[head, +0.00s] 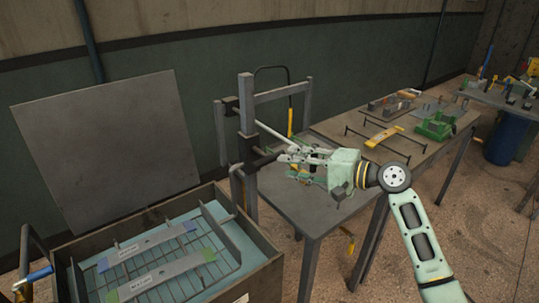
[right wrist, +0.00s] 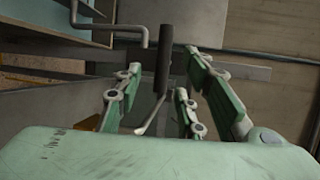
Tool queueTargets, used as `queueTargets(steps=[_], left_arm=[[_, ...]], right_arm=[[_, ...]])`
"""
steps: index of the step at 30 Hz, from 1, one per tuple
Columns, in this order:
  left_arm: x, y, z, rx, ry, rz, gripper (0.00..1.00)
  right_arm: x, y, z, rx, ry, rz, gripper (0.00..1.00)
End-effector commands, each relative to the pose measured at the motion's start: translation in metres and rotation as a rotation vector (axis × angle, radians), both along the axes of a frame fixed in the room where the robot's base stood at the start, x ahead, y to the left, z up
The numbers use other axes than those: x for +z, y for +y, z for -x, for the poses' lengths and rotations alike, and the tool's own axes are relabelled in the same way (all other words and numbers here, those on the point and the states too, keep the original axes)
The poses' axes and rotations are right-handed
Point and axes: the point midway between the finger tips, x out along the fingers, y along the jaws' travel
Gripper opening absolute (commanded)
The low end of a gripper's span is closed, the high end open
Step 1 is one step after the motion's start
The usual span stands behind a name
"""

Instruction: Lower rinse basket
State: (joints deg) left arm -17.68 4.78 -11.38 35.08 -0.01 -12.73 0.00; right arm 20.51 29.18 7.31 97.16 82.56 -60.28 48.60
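The rinse basket (head: 222,236) is a dark wire rack in the open tank (head: 262,262) at the lower left of the head view. Two flat grey bars lie on it, one with blue ends (head: 150,244) and one with green ends (head: 165,275). A grey post (head: 246,130) stands at the tank's right, with a black cylindrical handle (head: 262,161) reaching out from it. My right gripper (head: 282,156) is at this handle. In the right wrist view, its fingers (right wrist: 162,92) are spread on both sides of the black handle (right wrist: 163,65), with visible gaps. My left gripper is out of view.
A grey raised panel (head: 108,150) stands behind the tank. A metal workbench (head: 325,212) runs to the right, carrying a yellow bar on a rack (head: 384,136) and a green fixture (head: 436,125). A blue-ended handle (head: 40,272) is at the far left.

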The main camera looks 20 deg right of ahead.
Motion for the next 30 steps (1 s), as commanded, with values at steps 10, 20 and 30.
queueTargets(steps=[10, 20, 30], left_arm=[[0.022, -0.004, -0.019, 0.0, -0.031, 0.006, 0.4], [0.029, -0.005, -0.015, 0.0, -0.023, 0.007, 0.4], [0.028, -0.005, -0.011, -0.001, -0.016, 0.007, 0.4]], right_arm=[[0.0, 0.033, -0.033, 0.006, -0.002, -0.013, 0.36], [-0.008, 0.052, -0.055, 0.004, -0.004, -0.008, 0.36], [-0.01, 0.052, -0.055, 0.003, -0.004, -0.007, 0.26]])
